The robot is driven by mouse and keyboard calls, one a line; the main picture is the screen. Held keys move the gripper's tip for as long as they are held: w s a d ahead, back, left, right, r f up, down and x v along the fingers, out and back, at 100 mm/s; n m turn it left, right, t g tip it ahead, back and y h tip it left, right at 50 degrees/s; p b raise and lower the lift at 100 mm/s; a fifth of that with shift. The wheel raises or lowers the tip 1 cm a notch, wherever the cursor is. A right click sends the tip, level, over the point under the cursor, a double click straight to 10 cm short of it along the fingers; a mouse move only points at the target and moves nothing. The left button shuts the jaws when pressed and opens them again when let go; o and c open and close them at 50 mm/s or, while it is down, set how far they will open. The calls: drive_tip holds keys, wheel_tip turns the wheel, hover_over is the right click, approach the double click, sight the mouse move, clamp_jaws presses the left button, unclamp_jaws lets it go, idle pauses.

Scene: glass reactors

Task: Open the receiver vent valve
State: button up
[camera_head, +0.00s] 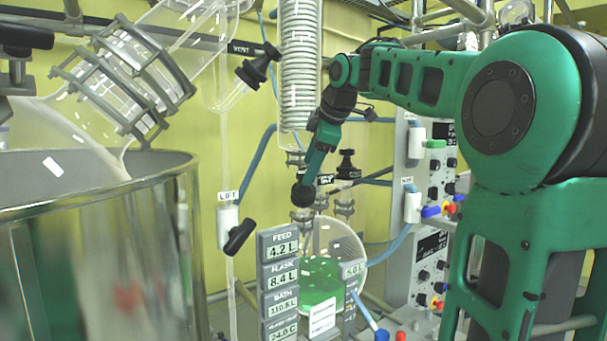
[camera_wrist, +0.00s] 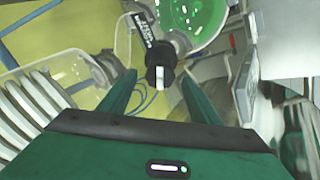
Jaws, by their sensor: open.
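In the wrist view a black valve knob (camera_wrist: 161,58) with a white mark lies between and slightly beyond the tips of my gripper (camera_wrist: 158,80). The fingers are apart, one on each side, with gaps to the knob. In the head view my gripper (camera_head: 308,180) reaches down to a dark round knob (camera_head: 303,196) above the round glass receiver flask (camera_head: 345,243), which holds green liquid (camera_head: 322,278). The fingertips are hard to make out there.
Another black-handled valve (camera_head: 346,165) stands close to the right. A coiled glass condenser (camera_head: 298,65) hangs above left. A VENT-labelled valve (camera_head: 257,66) and a LIFT valve (camera_head: 238,236) are on the left. Display panels (camera_head: 279,270) and a steel vessel (camera_head: 100,260) stand in front.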

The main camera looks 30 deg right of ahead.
drive_tip(key=v, duration=0.8)
drive_tip(key=shift+r, duration=0.2)
drive_tip(key=s+a+f+m+g, duration=0.1)
drive_tip(key=s+f+m, duration=0.3)
drive_tip(key=f, duration=0.4)
drive_tip(key=s+f+m+g+y, duration=0.1)
drive_tip(key=s+f+m+g, duration=0.2)
drive_tip(key=f, duration=0.5)
drive_tip(key=s+a+f+m, duration=0.1)
drive_tip(key=s+f+m, duration=0.35)
drive_tip(key=f, duration=0.45)
drive_tip(key=s+a+f+m+g, duration=0.3)
drive_tip(key=s+f+m, duration=0.3)
drive_tip(key=s+f, duration=1)
drive_tip(key=shift+s+f+g, duration=0.3)
drive_tip(key=shift+s+g, duration=0.1)
drive_tip(key=shift+s, duration=0.1)
